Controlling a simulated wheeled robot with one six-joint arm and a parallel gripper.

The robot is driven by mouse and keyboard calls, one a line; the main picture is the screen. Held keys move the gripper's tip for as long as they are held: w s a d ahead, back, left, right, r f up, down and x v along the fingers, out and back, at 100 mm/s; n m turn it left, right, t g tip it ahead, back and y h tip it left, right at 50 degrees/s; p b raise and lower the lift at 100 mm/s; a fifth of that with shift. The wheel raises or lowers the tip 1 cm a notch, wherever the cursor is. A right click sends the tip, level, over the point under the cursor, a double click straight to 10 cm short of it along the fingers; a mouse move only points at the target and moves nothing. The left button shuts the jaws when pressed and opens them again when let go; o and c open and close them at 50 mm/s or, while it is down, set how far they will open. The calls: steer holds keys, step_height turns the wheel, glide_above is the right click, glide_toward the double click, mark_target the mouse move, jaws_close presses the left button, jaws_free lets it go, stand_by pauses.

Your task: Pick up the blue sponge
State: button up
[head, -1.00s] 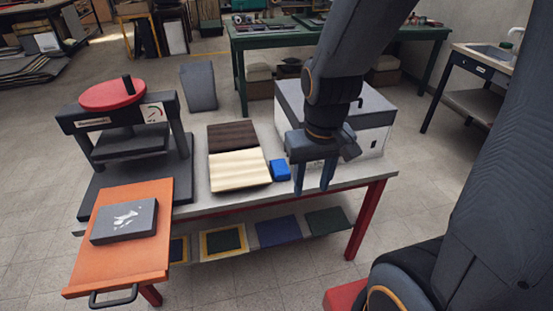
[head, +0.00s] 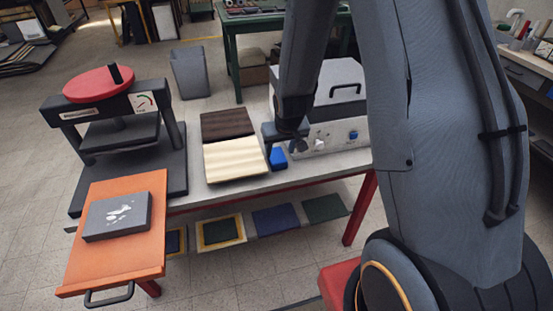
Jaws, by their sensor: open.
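The blue sponge (head: 277,158) lies on the grey worktable, just right of the cream velvet piece. My gripper (head: 287,143) is at the sponge's upper right edge in the picture, very close to it. The gripper is open. Its fingers are hard to make out from this angle, and I cannot tell whether they touch the sponge. The sponge's far side is partly covered by the gripper.
A cream and dark brown velvet piece (head: 236,159) lies left of the sponge. A white box with a grey lid (head: 335,140) stands close on the right. A press with a red top (head: 98,84) and an orange board (head: 140,248) are on the left.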

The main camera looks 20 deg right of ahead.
steer(key=shift+p+x, duration=0.95)
steer(key=shift+x, duration=2.4)
steer(key=c, duration=0.8)
steer(key=shift+r, duration=0.1)
step_height(320, 180, up, 12)
steer(key=p, duration=0.3)
step_height(320, 180, up, 14)
steer(key=p, duration=0.8)
glide_above(278, 158)
steer(key=shift+b+v, duration=0.45)
steer(key=shift+v, duration=0.5)
